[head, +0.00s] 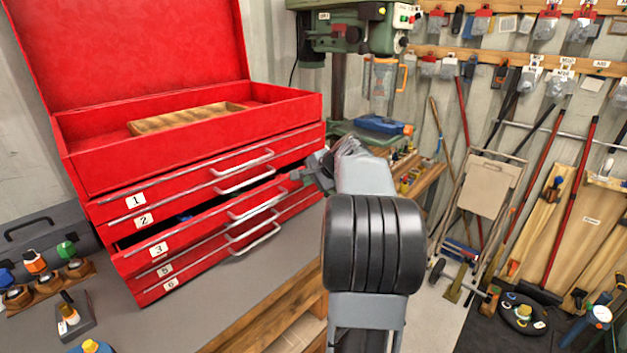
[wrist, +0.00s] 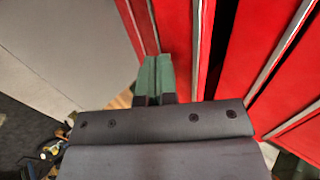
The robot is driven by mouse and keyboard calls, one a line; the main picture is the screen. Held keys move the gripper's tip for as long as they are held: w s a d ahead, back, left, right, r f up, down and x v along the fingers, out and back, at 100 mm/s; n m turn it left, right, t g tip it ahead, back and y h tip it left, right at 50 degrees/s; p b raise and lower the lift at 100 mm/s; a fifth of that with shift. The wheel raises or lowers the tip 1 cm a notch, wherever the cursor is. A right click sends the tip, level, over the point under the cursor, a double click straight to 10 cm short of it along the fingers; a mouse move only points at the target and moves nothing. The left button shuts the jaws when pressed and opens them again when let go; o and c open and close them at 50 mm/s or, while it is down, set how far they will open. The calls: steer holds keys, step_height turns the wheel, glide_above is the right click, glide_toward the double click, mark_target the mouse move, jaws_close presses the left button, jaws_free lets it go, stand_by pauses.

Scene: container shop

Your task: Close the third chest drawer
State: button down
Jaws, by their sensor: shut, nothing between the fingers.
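The red tool chest (head: 85,180) stands on the grey bench with its lid up. Its third drawer (head: 197,231), labelled 3, is pulled partly out, with a dark gap showing above its front. The drawer's bar handle (head: 258,204) faces the bench front. My gripper (head: 308,172) is at the right end of the drawer fronts, partly hidden by my own wrist. In the wrist view its greenish fingers (wrist: 152,78) are together and empty, close beside a red drawer front (wrist: 178,35). I cannot tell whether they touch it.
The other drawers, with labels such as 2 (head: 144,220) and 6 (head: 171,285), look shut. Small bottles in a wooden holder (head: 50,285) stand at the left. A green drill press (head: 345,35) is behind. The bench top (head: 225,295) before the chest is clear.

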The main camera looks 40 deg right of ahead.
mark_target(304, 169)
steer(key=shift+w, duration=0.1)
steer(key=w, duration=0.1)
steer(key=w+p, duration=0.1)
steer(key=w, duration=0.2)
steer(key=shift+w+a+p, duration=0.25)
steer(key=shift+w+p, duration=0.05)
steer(key=shift+r, duration=0.1)
steer(key=shift+s+f+b, duration=0.2)
steer(key=shift+s+b, duration=0.25)
steer(key=shift+b, duration=0.05)
steer(key=s+f+b+v, duration=0.1)
steer(key=v, duration=1.1)
steer(key=shift+s, duration=0.45)
